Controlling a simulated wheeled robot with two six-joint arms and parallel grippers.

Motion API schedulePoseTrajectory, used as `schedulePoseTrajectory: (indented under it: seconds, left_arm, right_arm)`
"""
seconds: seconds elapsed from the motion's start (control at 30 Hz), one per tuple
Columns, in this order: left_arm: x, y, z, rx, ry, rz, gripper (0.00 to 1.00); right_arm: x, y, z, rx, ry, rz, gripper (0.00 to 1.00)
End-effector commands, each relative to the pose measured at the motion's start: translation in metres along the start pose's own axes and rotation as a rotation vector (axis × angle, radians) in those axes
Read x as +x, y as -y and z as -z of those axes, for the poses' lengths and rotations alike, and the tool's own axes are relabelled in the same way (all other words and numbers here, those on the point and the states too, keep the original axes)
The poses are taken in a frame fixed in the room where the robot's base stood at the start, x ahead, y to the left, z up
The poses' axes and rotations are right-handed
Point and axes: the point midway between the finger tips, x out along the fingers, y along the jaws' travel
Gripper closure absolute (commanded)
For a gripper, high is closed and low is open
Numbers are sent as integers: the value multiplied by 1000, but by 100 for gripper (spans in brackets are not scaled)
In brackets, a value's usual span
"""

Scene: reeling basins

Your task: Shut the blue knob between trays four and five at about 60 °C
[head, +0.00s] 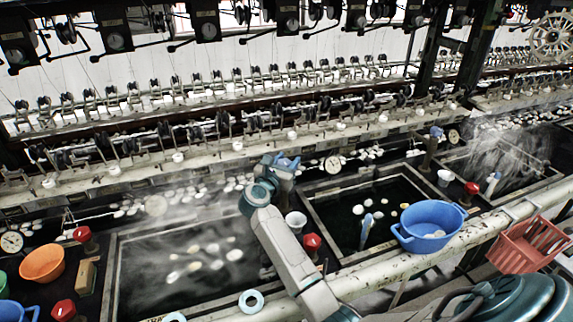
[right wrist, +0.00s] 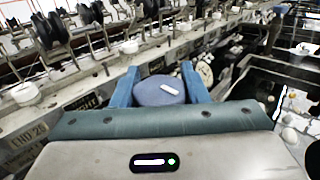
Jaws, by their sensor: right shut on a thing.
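My right gripper (head: 284,161) reaches over the divider between the steaming left tray (head: 112,275) and the dark middle tray (head: 340,258). In the right wrist view its two blue fingers (right wrist: 160,88) are shut on the sides of a round blue knob (right wrist: 150,92) with a white bar on its top. The bar lies slightly slanted. In the head view the gripper mostly hides this knob. A round white dial (head: 333,164) stands just right of the gripper; its reading is too small to tell. My left gripper is not in view.
A white cup (head: 296,221) and a red knob (head: 312,243) stand near my right forearm. A blue basin (head: 430,225) and a red crate (head: 524,246) sit at the right. Another blue-topped knob (head: 436,132) stands further right. Machine rails run behind the trays.

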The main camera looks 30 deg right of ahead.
Motion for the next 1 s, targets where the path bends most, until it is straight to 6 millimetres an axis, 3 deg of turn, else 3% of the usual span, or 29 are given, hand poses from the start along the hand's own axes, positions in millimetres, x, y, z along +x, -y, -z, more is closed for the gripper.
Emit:
schedulePoseTrajectory:
  seconds: [0.27,0.3,0.4,0.77,1.0]
  left_arm:
    - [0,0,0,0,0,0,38]
    - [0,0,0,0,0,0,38]
    - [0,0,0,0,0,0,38]
    - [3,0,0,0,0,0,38]
    - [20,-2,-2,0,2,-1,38]
  right_arm:
    - [0,0,0,0,-1,1,82]
    - [0,0,0,-1,-1,1,56]
    - [0,0,0,-1,-1,1,38]
    - [-5,0,2,0,-1,-1,38]
    - [-47,-1,5,4,-4,-2,38]
